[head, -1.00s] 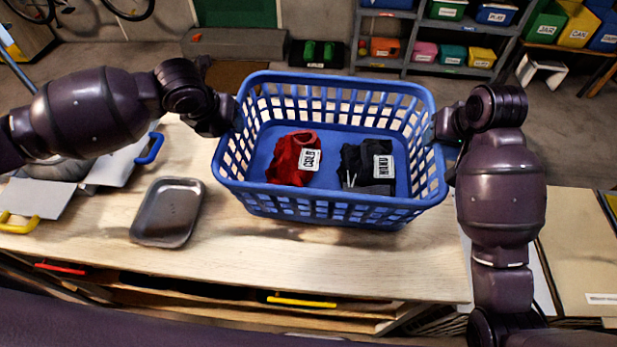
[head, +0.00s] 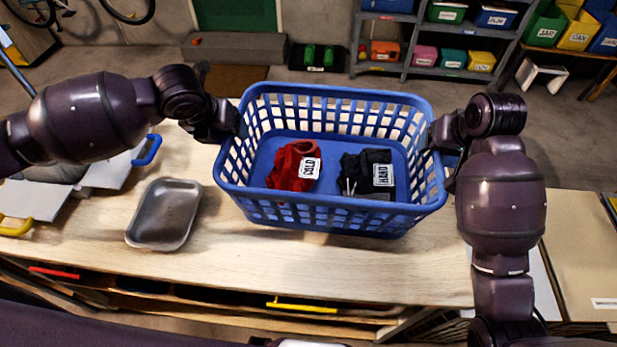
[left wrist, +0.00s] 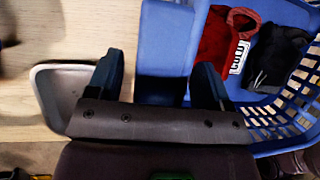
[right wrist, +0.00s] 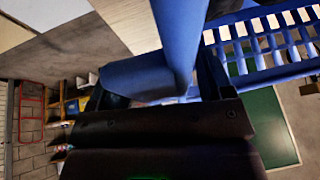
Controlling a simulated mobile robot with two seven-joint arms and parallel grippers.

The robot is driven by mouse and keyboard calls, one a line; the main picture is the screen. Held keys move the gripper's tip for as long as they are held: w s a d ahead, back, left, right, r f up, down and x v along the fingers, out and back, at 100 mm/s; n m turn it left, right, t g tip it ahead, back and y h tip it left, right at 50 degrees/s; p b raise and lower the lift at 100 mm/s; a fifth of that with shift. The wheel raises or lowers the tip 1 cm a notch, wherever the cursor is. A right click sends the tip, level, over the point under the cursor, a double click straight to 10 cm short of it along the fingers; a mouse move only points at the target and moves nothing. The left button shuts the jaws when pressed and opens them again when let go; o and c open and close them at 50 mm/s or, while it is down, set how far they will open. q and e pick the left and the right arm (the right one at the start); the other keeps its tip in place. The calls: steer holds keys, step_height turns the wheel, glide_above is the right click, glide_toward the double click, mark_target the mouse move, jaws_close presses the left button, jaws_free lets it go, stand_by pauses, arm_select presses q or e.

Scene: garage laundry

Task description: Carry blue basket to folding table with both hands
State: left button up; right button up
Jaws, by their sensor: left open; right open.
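The blue basket (head: 330,216) appears to rest upright on the light wooden table (head: 400,270). Inside lie a red cloth item (head: 291,165) labelled "COLD" and a dark one (head: 362,186) labelled "HAND". My left gripper (head: 236,122) is at the basket's left side. In the left wrist view its open fingers (left wrist: 158,85) straddle part of the basket's blue side. My right gripper (head: 434,136) is at the right side; in the right wrist view its open fingers (right wrist: 155,85) are on either side of a blue basket part. Finger contact is hard to tell.
A grey metal tray (head: 164,214) lies left of the basket. Several boards with blue and yellow handles lie at the far left. Cardboard-coloured panels (head: 580,250) are at right. Shelves with bins (head: 440,45) stand behind. The table's front strip is clear.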

steer(key=shift+s+r, duration=0.15)
steer(key=shift+r, duration=0.3)
steer(key=v, duration=0.8)
steer(key=shift+d, duration=0.1)
arm_select(q)
steer(key=v, duration=1.1)
steer(key=shift+r, duration=0.25)
arm_select(e)
steer(key=shift+v, duration=1.55)
arm_select(q)
steer(key=shift+s, duration=0.1)
